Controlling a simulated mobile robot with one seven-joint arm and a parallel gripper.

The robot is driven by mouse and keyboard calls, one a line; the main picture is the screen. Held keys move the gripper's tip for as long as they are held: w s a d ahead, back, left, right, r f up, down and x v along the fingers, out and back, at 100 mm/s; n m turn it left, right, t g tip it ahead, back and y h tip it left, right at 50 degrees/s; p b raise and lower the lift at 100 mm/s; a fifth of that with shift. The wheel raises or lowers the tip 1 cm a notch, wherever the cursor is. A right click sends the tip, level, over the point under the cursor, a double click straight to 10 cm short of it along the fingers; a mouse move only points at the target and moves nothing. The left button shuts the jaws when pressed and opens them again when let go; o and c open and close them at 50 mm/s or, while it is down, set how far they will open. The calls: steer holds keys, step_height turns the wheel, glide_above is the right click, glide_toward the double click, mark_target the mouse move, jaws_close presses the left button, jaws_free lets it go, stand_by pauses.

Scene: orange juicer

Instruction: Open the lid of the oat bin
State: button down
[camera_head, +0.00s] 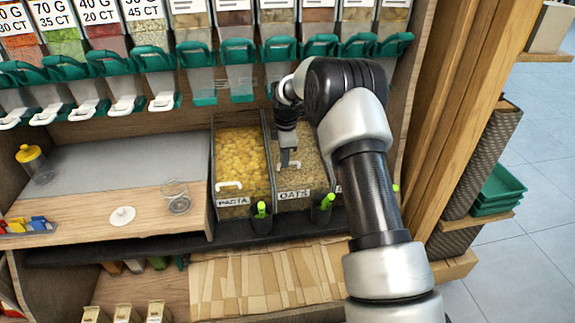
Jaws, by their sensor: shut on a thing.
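The oat bin (293,194), labelled OATS, stands on the shelf right of the pasta bin and is full of pale oats. Its clear lid is hard to make out, so I cannot tell how far it is raised. My gripper (287,158) reaches down over the oat bin from above. Its fingers are shut on the white lid handle (290,164), which they partly hide. My arm covers the right part of the bin.
The pasta bin (239,165) stands close on the left, with a white handle. Dispensers with green spouts (239,52) hang above. Two green-tipped dark holders (261,211) sit before the bins. A wooden post (455,110) stands at right. The grey shelf (130,165) at left is mostly clear.

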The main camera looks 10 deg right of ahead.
steer(key=shift+w+a+r+p, duration=0.1)
steer(key=shift+w+r+p, duration=0.15)
steer(key=shift+w, duration=0.5)
steer(key=shift+w+r+p, duration=0.15)
steer(key=shift+w+r, duration=0.05)
steer(key=shift+w, duration=0.5)
steer(key=c, duration=1.8)
jaws_free()
steer(key=shift+c, duration=0.2)
steer(key=shift+s, duration=0.1)
